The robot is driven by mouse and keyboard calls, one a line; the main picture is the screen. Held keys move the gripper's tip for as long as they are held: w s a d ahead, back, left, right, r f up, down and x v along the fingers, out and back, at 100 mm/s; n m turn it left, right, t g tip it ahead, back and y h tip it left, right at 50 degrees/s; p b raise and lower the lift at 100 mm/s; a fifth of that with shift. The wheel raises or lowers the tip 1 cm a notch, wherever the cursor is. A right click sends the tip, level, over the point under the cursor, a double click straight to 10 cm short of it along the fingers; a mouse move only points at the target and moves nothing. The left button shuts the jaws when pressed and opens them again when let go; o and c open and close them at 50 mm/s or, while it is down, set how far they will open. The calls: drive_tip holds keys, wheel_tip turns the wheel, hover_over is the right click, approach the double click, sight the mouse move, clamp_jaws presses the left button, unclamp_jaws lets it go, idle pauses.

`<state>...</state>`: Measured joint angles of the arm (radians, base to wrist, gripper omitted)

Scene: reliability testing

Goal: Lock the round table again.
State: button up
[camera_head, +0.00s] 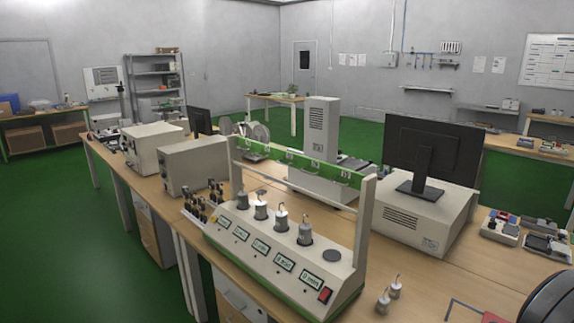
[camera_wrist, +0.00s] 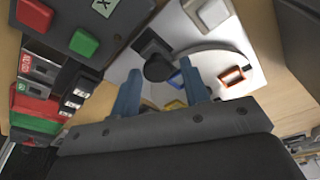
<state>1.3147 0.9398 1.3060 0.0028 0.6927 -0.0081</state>
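In the wrist view, the white round table (camera_wrist: 205,62) sits on a pale base behind my fingers. A black knob (camera_wrist: 158,68) stands at its near left edge. My gripper (camera_wrist: 160,68) is open, with its two blue fingers apart and the knob showing between their tips. I cannot tell whether the fingers touch the knob. An orange-framed piece (camera_wrist: 232,76) lies on the round table, with blue and yellow bits near the right finger. Part of the table is hidden by my gripper. I cannot make out the round table in the head view.
Beside the round table, a grey panel (camera_wrist: 62,28) carries red and green buttons. Red and grey modules (camera_wrist: 38,105) stand at the left.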

drive_tip(key=shift+d+v, duration=0.25)
drive_tip(key=shift+v, duration=0.95)
drive_tip(key=shift+d+v, duration=0.25)
drive_tip(key=shift+v, duration=1)
drive_tip(key=shift+w, duration=0.1)
wheel_tip(320, 180, down, 5)
drive_tip(key=shift+a+r, duration=0.1)
drive_tip(key=shift+r, duration=0.1)
drive_tip(key=shift+s+a+f, duration=0.15)
drive_tip(key=shift+s+f, duration=0.05)
drive_tip(key=shift+s, duration=0.1)
drive_tip(key=shift+s+a+r, duration=0.1)
drive_tip(key=shift+s+a, duration=0.25)
drive_tip(key=shift+a, duration=0.05)
drive_tip(key=shift+r, duration=0.45)
drive_tip(key=shift+w+d+f, duration=0.1)
drive_tip(key=shift+f, duration=0.05)
